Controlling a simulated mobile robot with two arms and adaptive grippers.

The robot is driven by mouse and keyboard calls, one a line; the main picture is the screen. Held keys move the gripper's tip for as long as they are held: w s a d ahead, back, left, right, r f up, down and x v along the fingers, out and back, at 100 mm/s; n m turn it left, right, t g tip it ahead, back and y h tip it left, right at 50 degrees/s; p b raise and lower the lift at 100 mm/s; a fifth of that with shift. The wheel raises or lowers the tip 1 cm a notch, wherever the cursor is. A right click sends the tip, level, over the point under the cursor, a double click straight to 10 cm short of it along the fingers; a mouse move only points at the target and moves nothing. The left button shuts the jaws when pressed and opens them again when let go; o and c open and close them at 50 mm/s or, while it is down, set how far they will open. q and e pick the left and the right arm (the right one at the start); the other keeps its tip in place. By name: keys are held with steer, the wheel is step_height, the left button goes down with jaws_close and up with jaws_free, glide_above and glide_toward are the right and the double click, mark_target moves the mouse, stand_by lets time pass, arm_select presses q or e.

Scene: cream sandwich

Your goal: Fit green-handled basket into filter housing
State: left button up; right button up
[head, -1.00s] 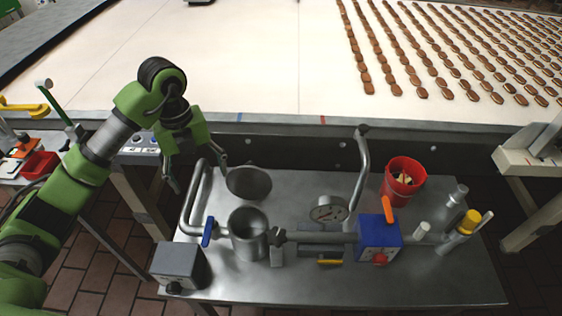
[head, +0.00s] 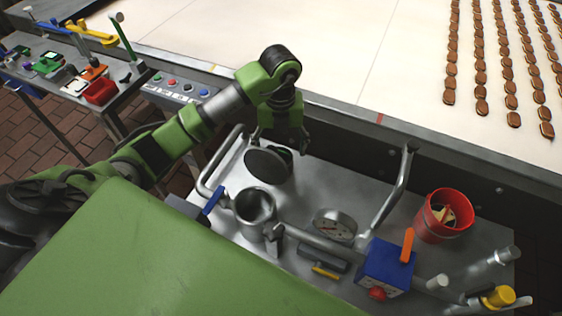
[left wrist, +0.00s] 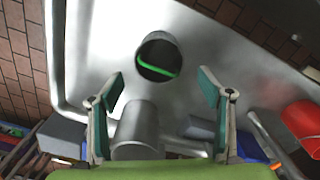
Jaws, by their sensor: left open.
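My left gripper (head: 289,143) is open and empty, pointing down by the round grey metal vessel (head: 268,166) on the steel table. In the left wrist view the open fingers (left wrist: 162,82) show with a gap between them. Ahead of them is a round dark mouth crossed by a green bar (left wrist: 158,68), which looks like the basket's green handle; the basket's body is hard to make out. The open metal cylinder (head: 256,212), apparently the filter housing, stands nearer to me on the pipework. A grey cylinder (left wrist: 137,135) shows low between the fingers. My right gripper is not in view.
A gauge (head: 335,225), a blue box (head: 386,267) with an orange lever and a red bucket (head: 445,216) stand to the right. A bent pipe (head: 400,180) rises at the back. The conveyor (head: 330,50) lies behind. A large green surface of mine hides the lower left.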

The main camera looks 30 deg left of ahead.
mark_target(280, 155)
arm_select(q)
steer(key=shift+w+a+f+p, duration=0.15)
steer(key=shift+f+p, duration=0.35)
steer(key=shift+f, duration=0.25)
step_height(280, 155, down, 3)
steer(key=shift+w+a+r+p, duration=0.1)
steer(key=shift+w+r+p, duration=0.1)
steer(key=shift+p, duration=0.2)
steer(key=shift+f, duration=0.6)
steer(key=c, duration=1.1)
steer(key=shift+c, duration=0.9)
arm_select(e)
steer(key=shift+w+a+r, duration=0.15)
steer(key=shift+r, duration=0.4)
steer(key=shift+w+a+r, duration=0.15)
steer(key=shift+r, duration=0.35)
